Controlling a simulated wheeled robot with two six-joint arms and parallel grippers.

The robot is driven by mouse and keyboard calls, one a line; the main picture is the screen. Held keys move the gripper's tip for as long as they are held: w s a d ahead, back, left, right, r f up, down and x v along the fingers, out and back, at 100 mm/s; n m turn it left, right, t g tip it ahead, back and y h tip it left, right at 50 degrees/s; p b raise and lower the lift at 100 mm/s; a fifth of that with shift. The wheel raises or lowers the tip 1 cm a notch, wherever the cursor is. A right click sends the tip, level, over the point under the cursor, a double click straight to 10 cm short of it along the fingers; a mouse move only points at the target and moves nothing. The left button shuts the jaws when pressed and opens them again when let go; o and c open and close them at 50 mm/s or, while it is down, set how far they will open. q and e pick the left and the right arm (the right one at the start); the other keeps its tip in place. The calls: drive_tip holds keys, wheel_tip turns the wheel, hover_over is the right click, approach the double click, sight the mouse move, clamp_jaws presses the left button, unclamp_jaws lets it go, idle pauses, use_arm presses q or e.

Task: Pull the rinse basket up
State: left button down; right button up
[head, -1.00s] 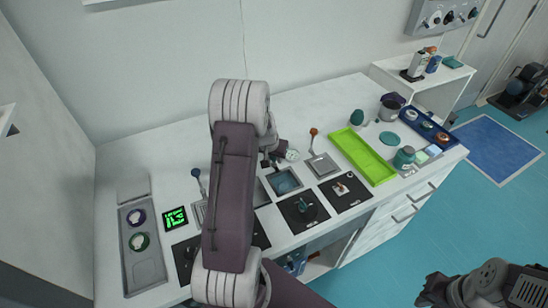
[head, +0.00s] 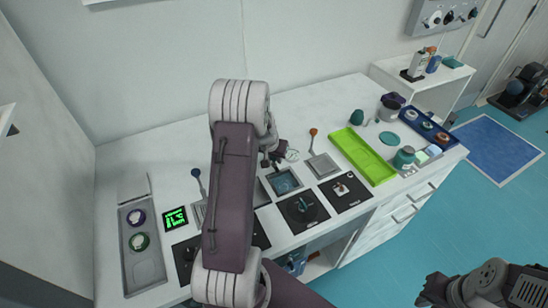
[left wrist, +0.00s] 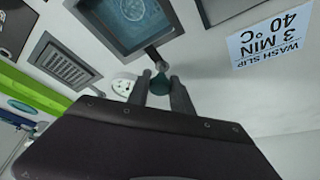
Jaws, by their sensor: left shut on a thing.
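The rinse bath is a square grey-framed basin (head: 283,183) in the middle of the bench. Its blue-grey inside, with a round disc-like shape (left wrist: 133,10), shows at the top of the left wrist view. My left gripper (left wrist: 161,84) is shut on a teal knob (left wrist: 160,82) at the end of a short dark stem beside the basin's rim. In the head view my left gripper (head: 268,162) is at the basin's back edge, partly hidden by my arm. How high the basket sits is unclear. My right gripper (head: 432,287) is at the lower right, away from the bench; its jaws are unclear.
A lever with a blue knob (head: 196,173) and one with an orange knob (head: 313,132) stand to either side. A white dial (head: 292,155) is close by my left gripper. A green tray (head: 362,155) lies to the right. Black plates (head: 303,208) line the front.

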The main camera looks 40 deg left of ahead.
use_arm(q)
wheel_tip(320, 180, up, 7)
drive_tip(key=p, duration=0.4)
drive_tip(key=shift+w+f+p, duration=0.1)
drive_tip(key=shift+p, duration=0.2)
drive_tip(key=shift+a+f, duration=0.15)
drive_tip(key=c, duration=1.1)
unclamp_jaws()
drive_tip(key=shift+c, duration=0.2)
drive_tip(key=v, duration=0.9)
drive_tip(key=shift+b, duration=0.3)
